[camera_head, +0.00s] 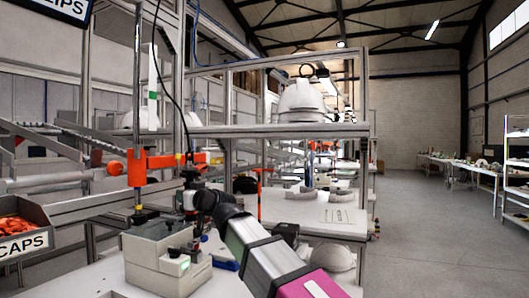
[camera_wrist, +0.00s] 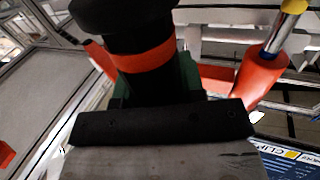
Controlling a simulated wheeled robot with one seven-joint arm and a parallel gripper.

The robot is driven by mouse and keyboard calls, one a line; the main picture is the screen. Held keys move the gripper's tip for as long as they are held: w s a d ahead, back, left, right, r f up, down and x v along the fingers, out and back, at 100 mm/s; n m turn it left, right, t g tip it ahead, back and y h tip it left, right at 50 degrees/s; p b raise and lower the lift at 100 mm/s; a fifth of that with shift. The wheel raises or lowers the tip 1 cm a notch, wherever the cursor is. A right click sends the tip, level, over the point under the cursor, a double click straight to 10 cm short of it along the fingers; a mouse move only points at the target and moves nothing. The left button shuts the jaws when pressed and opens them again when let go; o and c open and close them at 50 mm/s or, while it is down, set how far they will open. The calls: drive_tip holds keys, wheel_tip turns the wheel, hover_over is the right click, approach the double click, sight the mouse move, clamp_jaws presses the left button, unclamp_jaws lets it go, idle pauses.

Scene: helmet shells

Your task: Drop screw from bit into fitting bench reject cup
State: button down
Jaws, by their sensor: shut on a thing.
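My gripper (camera_head: 190,198) is at the end of my arm, above the bench and just behind a pale grey boxy unit. In the wrist view it is shut on a thick black tool (camera_wrist: 135,25) with an orange band (camera_wrist: 147,58), which looks like a screwdriver body. Its bit and any screw on the bit are hidden from both views. I cannot pick out a reject cup in either view. The grey unit (camera_head: 144,262) stands on the bench below my gripper and has a small light display.
An orange clamp (camera_head: 140,178) on a metal post stands left of my gripper; orange parts also show in the wrist view (camera_wrist: 255,78). A bin marked CAPS (camera_head: 24,243) is at far left. A white helmet shell (camera_head: 302,103) sits on the shelf. Open floor (camera_head: 430,235) lies right.

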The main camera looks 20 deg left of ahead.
sight(192, 178)
drive_tip(key=shift+f, duration=0.5)
idle(0.9)
drive_tip(key=shift+r, duration=0.1)
drive_tip(key=shift+r, duration=3.1)
